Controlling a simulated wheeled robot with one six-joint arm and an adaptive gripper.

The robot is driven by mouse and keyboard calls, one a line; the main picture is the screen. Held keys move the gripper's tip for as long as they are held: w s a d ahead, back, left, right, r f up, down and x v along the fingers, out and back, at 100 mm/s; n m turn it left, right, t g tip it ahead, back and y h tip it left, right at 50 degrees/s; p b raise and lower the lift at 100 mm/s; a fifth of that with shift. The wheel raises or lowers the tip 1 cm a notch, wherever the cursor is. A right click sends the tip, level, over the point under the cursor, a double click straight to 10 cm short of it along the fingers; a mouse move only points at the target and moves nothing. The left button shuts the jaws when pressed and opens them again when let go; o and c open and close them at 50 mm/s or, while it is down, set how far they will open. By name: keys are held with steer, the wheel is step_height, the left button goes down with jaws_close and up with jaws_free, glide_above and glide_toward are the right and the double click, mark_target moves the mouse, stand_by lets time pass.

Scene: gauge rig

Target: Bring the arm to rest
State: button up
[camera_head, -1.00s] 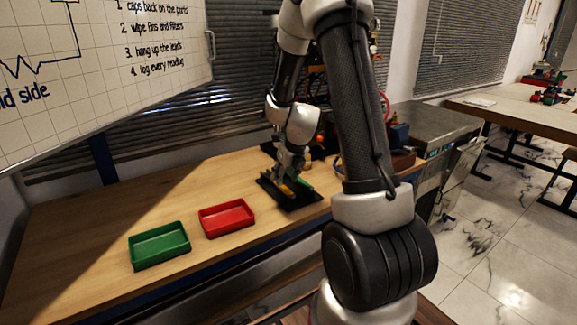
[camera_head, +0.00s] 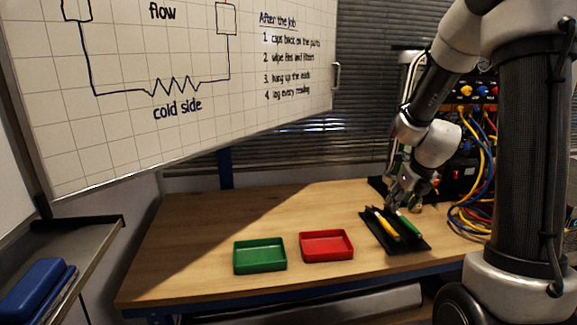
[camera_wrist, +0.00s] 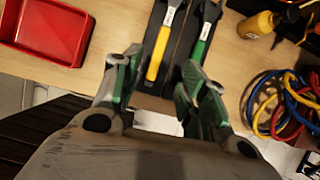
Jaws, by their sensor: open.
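My gripper (camera_head: 392,194) is above the far end of a black tray (camera_head: 414,243) on the wooden bench. In the wrist view my gripper (camera_wrist: 158,80) has its two fingers apart, with nothing held between them. A yellow-handled tool (camera_head: 385,226) and a green-handled tool (camera_head: 408,224) lie side by side on the black tray. They also show in the wrist view, the yellow handle (camera_wrist: 159,54) between the fingers in the picture and the green handle (camera_wrist: 202,45) beyond the right finger. My arm is bent, reaching down from the upper right.
A green tray (camera_head: 260,268) and a red tray (camera_head: 327,259) stand empty on the bench, left of the black tray. Coiled cables (camera_head: 470,190) hang by a rig at right. A yellow bottle (camera_wrist: 256,25) stands near them. A whiteboard (camera_head: 200,130) is behind.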

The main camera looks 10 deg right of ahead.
steer(key=s+a+r+n+g+y, duration=0.15)
steer(key=s+n, duration=0.35)
steer(key=n, duration=0.5)
steer(key=s+a+n+g+h, duration=0.1)
steer(key=s+a+n+g, duration=0.1)
steer(key=s+n, duration=0.55)
steer(key=s+a+r+n+t, duration=0.3)
steer(key=s+r+n, duration=1)
steer(key=n, duration=0.4)
steer(key=shift+s+a+r+n, duration=0.25)
steer(key=shift+a+r+n, duration=0.1)
steer(key=shift+a+r, duration=0.1)
